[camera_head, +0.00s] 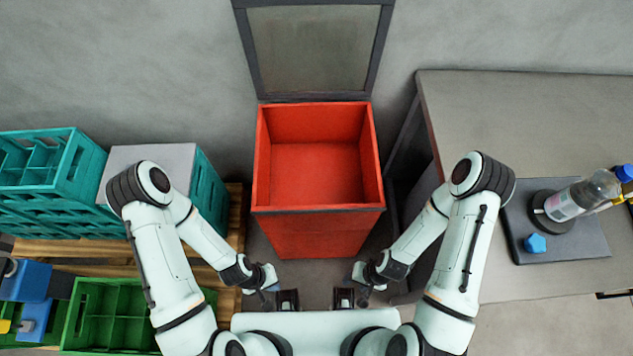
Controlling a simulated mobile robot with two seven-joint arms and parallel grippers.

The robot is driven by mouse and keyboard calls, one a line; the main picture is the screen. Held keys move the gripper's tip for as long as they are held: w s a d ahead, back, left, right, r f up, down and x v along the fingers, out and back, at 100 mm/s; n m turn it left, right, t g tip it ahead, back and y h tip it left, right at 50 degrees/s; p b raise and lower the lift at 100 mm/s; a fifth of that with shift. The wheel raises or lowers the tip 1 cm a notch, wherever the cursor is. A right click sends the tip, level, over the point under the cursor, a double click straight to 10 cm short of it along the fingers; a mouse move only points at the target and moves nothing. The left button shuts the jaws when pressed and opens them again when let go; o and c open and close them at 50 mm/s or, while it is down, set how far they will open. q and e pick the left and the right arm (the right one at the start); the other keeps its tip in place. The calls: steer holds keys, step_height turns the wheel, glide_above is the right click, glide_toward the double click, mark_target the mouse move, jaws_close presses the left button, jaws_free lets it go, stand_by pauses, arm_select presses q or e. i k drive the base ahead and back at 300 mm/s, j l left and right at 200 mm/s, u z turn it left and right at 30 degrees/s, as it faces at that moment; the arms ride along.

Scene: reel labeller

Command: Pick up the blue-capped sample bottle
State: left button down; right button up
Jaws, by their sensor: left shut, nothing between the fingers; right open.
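A clear bottle (598,186) with a pale pink label stands on a round black base, on a dark mat at the right. In the picture its top leans toward the right edge, where a blue cap (625,173) shows. A small blue faceted piece (535,243) lies on the mat in front of the base. My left gripper (267,293) is shut and empty, low in front of the red bin. My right gripper (364,294) is open and empty, also in front of the bin, well left of the bottle.
The red bin (318,236) is open and empty, its lid raised. The bottle's dark mat (588,246) lies on a grey table (520,110), otherwise largely bare. Teal crates (45,205) and a green crate (110,310) are at the left. A yellow part touches the bottle's right side in view.

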mark_target(580, 196)
steer(key=k+l, duration=0.1)
steer(key=k, duration=0.3)
steer(key=z, duration=2)
steer(key=l+u, duration=0.3)
steer(key=u, duration=0.2)
steer(key=k+l+u, duration=0.1)
steer(key=l+u, duration=0.15)
steer(key=u, duration=0.2)
steer(key=k+l+u, duration=0.1)
steer(key=u, duration=0.4)
steer(key=k+l, duration=0.05)
steer(key=l, duration=0.05)
